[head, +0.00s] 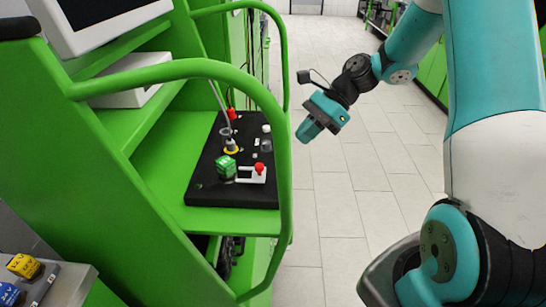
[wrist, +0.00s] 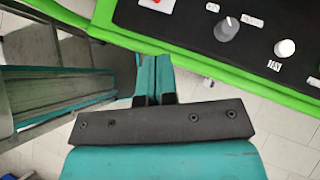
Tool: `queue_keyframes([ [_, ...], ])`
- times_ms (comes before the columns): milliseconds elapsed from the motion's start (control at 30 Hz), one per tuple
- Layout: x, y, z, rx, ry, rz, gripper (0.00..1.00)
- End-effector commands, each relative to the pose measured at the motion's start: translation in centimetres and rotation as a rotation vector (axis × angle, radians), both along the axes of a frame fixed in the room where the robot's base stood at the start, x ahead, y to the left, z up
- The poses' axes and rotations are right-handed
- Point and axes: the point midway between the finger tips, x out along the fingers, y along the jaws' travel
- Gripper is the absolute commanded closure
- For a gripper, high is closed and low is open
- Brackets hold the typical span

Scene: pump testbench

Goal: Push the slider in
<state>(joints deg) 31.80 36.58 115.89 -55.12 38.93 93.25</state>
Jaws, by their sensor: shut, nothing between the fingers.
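The slider (head: 258,173) is a white piece with a red knob, near the front right of the black panel (head: 205,178). Part of the white piece and red knob also shows at the top edge of the wrist view (wrist: 153,4). Whether it is in or out is hard to tell. My gripper (head: 305,134) hangs in the air to the right of the bench, outside the green rail, and touches nothing. In the wrist view my fingers (wrist: 153,72) are together and empty, beside the green shelf edge.
The curved green rail (head: 283,150) runs between my gripper and the panel. A green block (head: 226,166) stands left of the slider. A grey knob (wrist: 227,28) and a white knob (wrist: 285,47) sit on the panel.

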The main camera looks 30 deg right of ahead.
Motion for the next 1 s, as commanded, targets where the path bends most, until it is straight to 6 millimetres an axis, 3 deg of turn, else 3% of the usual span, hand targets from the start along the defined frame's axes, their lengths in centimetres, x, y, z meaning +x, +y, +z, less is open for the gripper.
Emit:
queue_keyframes([
  [267,0.1,4.5,-4.0,0.001,0.003,0.005,1.0],
  [500,0.3,7.6,-4.3,-0.001,0.001,0.003,1.0],
  [1000,0.4,8.2,-4.5,-0.001,0.0,-0.001,1.0],
])
